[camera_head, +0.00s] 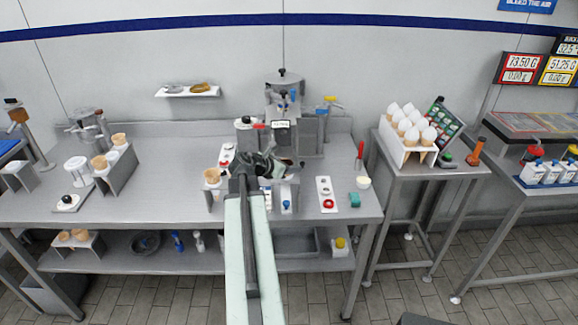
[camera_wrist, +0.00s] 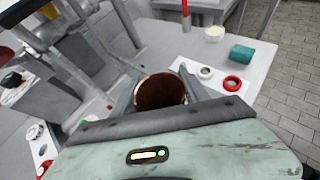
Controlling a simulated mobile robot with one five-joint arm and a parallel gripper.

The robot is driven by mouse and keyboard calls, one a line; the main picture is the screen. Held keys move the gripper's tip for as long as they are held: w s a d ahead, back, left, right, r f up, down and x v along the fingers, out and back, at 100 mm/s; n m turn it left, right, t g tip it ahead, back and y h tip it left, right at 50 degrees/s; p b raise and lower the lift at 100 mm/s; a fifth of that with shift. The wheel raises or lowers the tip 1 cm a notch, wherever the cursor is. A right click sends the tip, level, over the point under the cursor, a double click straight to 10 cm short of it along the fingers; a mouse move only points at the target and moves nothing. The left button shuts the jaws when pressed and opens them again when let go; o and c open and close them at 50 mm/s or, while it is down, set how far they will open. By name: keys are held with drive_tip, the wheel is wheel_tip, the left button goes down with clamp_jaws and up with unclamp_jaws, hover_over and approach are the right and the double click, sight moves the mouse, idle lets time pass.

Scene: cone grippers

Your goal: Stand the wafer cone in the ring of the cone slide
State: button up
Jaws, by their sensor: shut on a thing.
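My gripper (camera_head: 262,166) is over the middle of the steel table, in front of the dispensing machine. In the wrist view my gripper (camera_wrist: 160,92) is shut around the wafer cone (camera_wrist: 160,90). The cone's round brown open top faces the camera, and its lower part is hidden. In the head view the arm and gripper cover the held cone. I cannot clearly pick out the cone slide or its ring; grey metal parts lie left of the gripper in the wrist view, and I cannot tell whether they belong to it.
The dispensing machine (camera_head: 283,105) stands behind my gripper. A cone stand (camera_head: 212,190) is close on the left. A white plate with rings (camera_head: 326,194), a teal block (camera_head: 354,199) and a small cup (camera_head: 363,183) are on the right.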

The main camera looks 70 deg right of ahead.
drive_tip(key=shift+f, duration=0.25)
drive_tip(key=o, duration=0.9)
drive_tip(key=p+v, duration=0.3)
drive_tip(key=v, duration=0.5)
drive_tip(key=shift+p, duration=0.3)
